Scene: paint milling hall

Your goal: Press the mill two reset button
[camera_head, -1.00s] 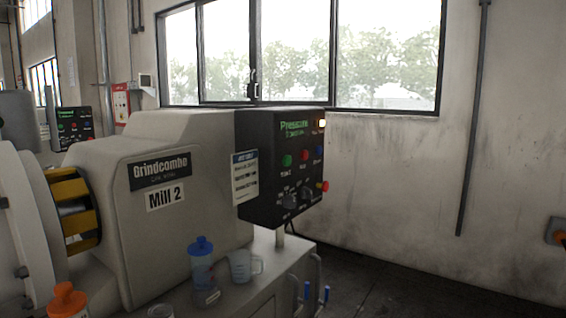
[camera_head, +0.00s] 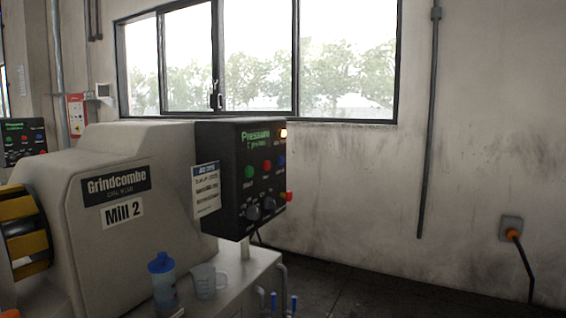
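The Mill 2 machine (camera_head: 150,230) stands at the left, with a "Grindcombe" plate and a "Mill 2" label. Its black control box (camera_head: 228,150) is on its right side. The box face carries a green-lettered "Pressure" display, a lit lamp (camera_head: 283,133), a green button (camera_head: 249,172), a red button (camera_head: 267,166) and a blue button (camera_head: 281,160). Dark knobs (camera_head: 254,212) sit below, and a red knob on yellow (camera_head: 288,196) sticks out at the right edge. The small button labels are too blurred to read. Neither gripper is in view.
A blue-lidded bottle (camera_head: 162,277) and a clear jug (camera_head: 207,281) stand on the ledge below the box. Blue-handled valves (camera_head: 284,303) stick up at its right. Another control panel (camera_head: 24,140) is at the far left. The floor (camera_head: 345,285) right of the mill looks clear.

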